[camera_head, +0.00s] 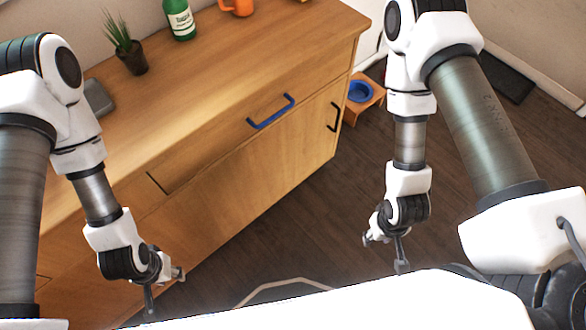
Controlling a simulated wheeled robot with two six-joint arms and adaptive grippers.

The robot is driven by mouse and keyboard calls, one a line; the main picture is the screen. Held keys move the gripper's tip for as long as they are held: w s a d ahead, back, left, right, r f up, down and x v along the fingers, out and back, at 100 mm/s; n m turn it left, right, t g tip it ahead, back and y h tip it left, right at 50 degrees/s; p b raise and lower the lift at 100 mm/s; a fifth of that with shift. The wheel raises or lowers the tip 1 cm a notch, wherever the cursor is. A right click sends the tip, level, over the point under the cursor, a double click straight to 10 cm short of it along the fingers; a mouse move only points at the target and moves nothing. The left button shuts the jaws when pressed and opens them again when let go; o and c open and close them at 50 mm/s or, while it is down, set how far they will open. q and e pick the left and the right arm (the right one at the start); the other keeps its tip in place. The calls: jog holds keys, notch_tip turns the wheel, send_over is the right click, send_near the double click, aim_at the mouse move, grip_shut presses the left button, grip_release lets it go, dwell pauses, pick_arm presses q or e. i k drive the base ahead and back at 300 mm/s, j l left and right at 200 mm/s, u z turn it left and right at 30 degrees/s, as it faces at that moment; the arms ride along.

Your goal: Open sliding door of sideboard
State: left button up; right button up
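The wooden sideboard (240,210) runs diagonally from lower left to upper right. Its front has a drawer with a blue bar handle (271,112) and, below at the right end, a door panel with a dark handle (334,117). My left gripper (168,290) is low in front of the sideboard's left part, with its fingers spread and nothing between them. Whether it touches the front cannot be told. My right gripper (385,255) hangs over the floor, right of the sideboard and apart from it, with its fingers spread and empty. The lower left front is partly hidden by my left arm.
On the sideboard top stand a potted plant (131,56), a green bottle (180,20) and an orange mug (237,7); a grey flat object (98,97) lies at the left. A wooden stand with a blue bowl (360,92) is on the floor beyond the right end. Dark floor (300,215) is clear in front.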

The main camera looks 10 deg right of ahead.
aim_at(195, 221)
jog(key=k+l+z, duration=0.1)
jog(key=l+z, duration=0.25)
jog(key=l, duration=0.2)
jog(key=l+z, duration=0.35)
jog(key=l, duration=0.25)
jog(key=k, duration=0.05)
